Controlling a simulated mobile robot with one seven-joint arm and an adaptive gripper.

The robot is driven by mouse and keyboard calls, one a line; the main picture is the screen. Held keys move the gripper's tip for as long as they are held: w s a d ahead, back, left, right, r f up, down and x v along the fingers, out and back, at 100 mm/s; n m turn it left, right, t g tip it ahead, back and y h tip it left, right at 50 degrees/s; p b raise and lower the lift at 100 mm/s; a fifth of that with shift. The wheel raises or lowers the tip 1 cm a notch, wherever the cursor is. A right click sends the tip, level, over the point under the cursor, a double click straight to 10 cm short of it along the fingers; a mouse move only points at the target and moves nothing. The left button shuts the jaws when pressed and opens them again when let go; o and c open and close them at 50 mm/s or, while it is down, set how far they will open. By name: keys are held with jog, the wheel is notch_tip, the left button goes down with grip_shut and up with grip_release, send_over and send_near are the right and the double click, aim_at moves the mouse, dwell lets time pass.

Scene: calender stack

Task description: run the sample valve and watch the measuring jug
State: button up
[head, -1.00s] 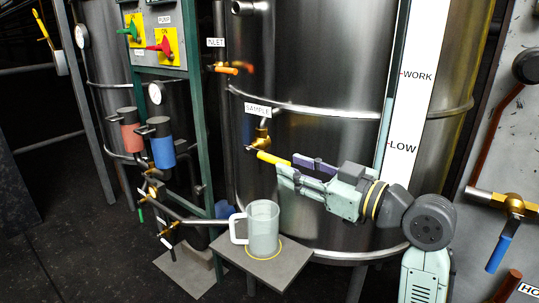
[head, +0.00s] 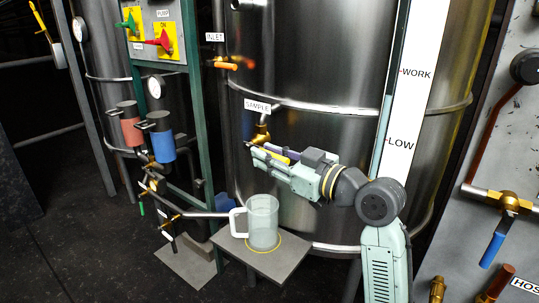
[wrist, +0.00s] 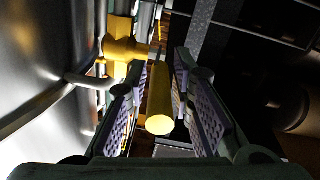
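The sample valve (head: 262,133) is a brass tap on the steel tank, under the SAMPLE label. Its yellow lever (wrist: 160,108) lies between my gripper's fingers in the wrist view, with a gap on each side. My gripper (head: 254,151) is open around the lever, just below the valve body; it also shows in the wrist view (wrist: 160,100). The measuring jug (head: 263,222) is clear with a white handle on its left. It stands upright inside a yellow ring on a grey stand (head: 270,262), below my gripper, and looks empty. No stream shows.
The tank (head: 320,70) rises close behind my gripper, with a WORK and LOW level strip (head: 408,110) at the right. The orange inlet handle (head: 222,65) is above left. Red (head: 130,133) and blue (head: 161,146) canisters stand at the left. A blue-handled valve (head: 493,248) is at the right.

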grip_shut()
dwell(0.4)
jog(key=r+g+h+p, duration=0.1)
jog(key=p, duration=0.1)
jog(key=r+g+h+p, duration=0.1)
jog(key=p, duration=0.1)
jog(key=shift+a+r, duration=0.2)
jog(key=shift+r, duration=0.05)
jog(key=h+p, duration=0.1)
jog(key=g+h+p, duration=0.1)
jog(key=p, duration=0.1)
jog(key=shift+w+a+r, duration=0.1)
jog(key=shift+w+r, duration=0.1)
jog(key=shift+r, duration=0.2)
jog(key=shift+a+r+g+h+p, duration=0.1)
jog(key=shift+g+h+p, duration=0.2)
jog(key=shift+g+p, duration=0.3)
jog(key=shift+w, duration=0.1)
